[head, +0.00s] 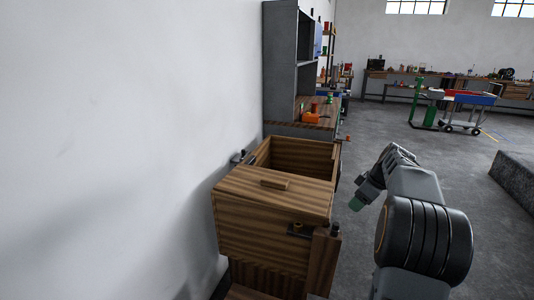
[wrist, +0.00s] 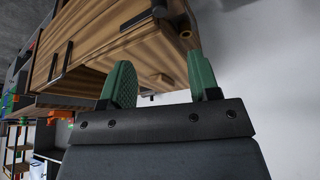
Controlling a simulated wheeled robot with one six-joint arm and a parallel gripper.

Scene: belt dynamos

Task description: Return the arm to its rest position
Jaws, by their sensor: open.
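My arm reaches up from the lower right of the head view and bends back down, so my gripper (head: 356,204) hangs just right of a wooden box. In the wrist view my gripper (wrist: 161,78) shows two green fingers standing apart with nothing between them. The wooden box (head: 262,222) stands against the white wall, with an open-topped part at its back and a small wooden bar on its top. It also shows in the wrist view (wrist: 115,50), beyond the fingers. My gripper looks apart from the box.
A grey shelf unit (head: 281,62) with a wooden worktop stands behind the box; an orange object (head: 311,117) is on it. A cart (head: 468,112) and a long bench stand farther back. A dark grey block (head: 516,180) is at right. The floor (head: 385,130) between is clear.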

